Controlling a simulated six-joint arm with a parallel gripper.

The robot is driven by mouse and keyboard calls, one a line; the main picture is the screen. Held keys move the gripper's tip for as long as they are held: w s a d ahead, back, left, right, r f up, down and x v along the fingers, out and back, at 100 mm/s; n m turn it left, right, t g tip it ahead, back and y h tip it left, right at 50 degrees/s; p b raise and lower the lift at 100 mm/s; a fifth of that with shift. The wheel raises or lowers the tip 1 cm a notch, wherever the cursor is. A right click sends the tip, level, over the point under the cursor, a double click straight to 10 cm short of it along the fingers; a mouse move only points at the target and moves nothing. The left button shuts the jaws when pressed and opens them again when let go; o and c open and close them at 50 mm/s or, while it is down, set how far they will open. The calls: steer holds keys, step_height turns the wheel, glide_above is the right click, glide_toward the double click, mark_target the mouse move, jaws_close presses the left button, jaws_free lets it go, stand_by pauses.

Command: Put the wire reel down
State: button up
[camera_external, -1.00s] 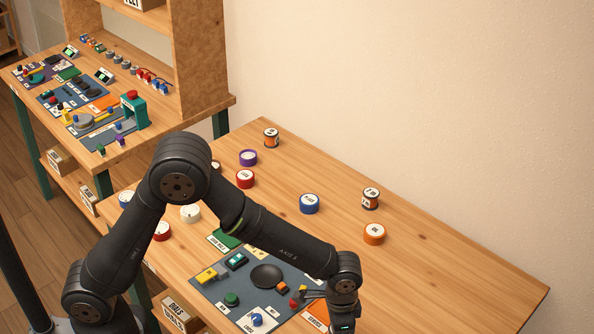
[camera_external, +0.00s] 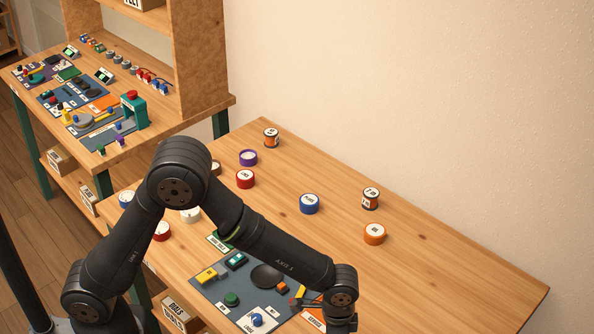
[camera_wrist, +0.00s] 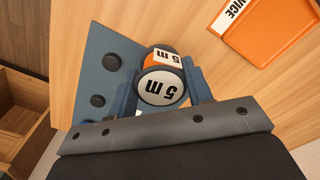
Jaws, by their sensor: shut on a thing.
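In the wrist view, my gripper (camera_wrist: 160,84) is shut on a wire reel (camera_wrist: 161,87) with an orange side and white "5 m" labels. The reel sits between the two blue-grey fingers, its round labelled end facing the camera. Below it I see the dark mat and the wood, but I cannot tell whether the reel touches anything. Two other wire reels stand on the table, one at the back (camera_external: 271,138) and one at the right (camera_external: 371,199).
An orange tray (camera_wrist: 262,35) lies on the wood to the upper right in the wrist view. The dark mat (camera_external: 208,293) carries a black disc (camera_external: 267,276) and small devices. Blue (camera_external: 309,204) and orange (camera_external: 374,234) rolls stand behind.

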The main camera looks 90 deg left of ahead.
steer(key=s+a+r+n, duration=0.3)
steer(key=a+n, duration=0.2)
steer(key=a, duration=0.5)
steer(key=s+a+r+n, duration=0.3)
steer(key=a+n, duration=0.2)
steer(key=a, duration=0.5)
steer(key=s+a+r+n, duration=0.3)
steer(key=a+n, duration=0.2)
steer(key=a, duration=0.5)
steer(key=shift+n, duration=0.4)
steer(key=s+a+f, duration=0.1)
steer(key=a+f, duration=0.1)
steer(key=a, duration=0.1)
steer(key=s+a+f, duration=0.1)
steer(key=a+f, duration=0.1)
steer(key=a, duration=0.2)
steer(key=s+a+f, duration=0.1)
steer(key=a+f, duration=0.1)
steer(key=a, duration=0.2)
steer(key=shift+a+f, duration=0.2)
steer(key=shift+a, duration=0.05)
steer(key=shift+a+f, duration=0.35)
steer(key=shift+f, duration=1.85)
steer(key=shift+f, duration=0.15)
steer(key=o, duration=1)
steer(key=shift+o, duration=0.2)
